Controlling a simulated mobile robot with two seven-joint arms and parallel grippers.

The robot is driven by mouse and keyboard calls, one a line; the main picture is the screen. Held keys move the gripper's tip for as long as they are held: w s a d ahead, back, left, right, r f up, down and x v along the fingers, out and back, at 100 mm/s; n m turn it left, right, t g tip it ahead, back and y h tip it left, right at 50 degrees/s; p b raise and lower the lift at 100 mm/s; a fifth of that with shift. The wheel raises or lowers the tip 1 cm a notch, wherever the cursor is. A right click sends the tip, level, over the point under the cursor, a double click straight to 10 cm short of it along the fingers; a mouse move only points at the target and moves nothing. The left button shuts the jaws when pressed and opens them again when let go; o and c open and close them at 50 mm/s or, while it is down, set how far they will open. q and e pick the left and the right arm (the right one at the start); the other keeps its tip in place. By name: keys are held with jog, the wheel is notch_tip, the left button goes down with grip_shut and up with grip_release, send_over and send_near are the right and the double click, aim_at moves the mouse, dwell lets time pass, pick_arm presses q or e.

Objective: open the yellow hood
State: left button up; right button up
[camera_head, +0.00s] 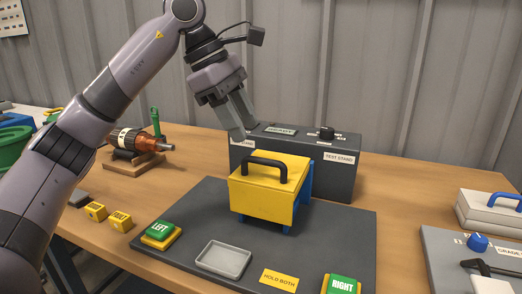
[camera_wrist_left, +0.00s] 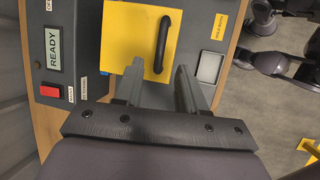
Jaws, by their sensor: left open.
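The yellow hood (camera_head: 262,197) sits shut over a blue frame (camera_head: 308,182) on the dark mat, in front of the test stand (camera_head: 335,172). Its black handle (camera_head: 264,162) arches over the top. My left gripper (camera_head: 240,124) is open and empty above and behind the hood, a little left of the handle in the head view. In the left wrist view the hood (camera_wrist_left: 134,50) and handle (camera_wrist_left: 162,45) lie just beyond my open fingers (camera_wrist_left: 158,76), apart from them. I do not see my right gripper.
A green LEFT button (camera_head: 160,232), a green RIGHT button (camera_head: 341,285) and a grey tray (camera_head: 222,260) are on the mat (camera_head: 190,208). A white case (camera_head: 490,213) is at right.

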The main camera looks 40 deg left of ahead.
aim_at(256, 160)
pick_arm(q)
jog(key=b+x, duration=0.1)
jog(key=x, duration=0.5)
jog(key=shift+d+f, duration=0.15)
jog(key=shift+d, duration=0.05)
jog(key=shift+c, duration=0.3)
grip_shut()
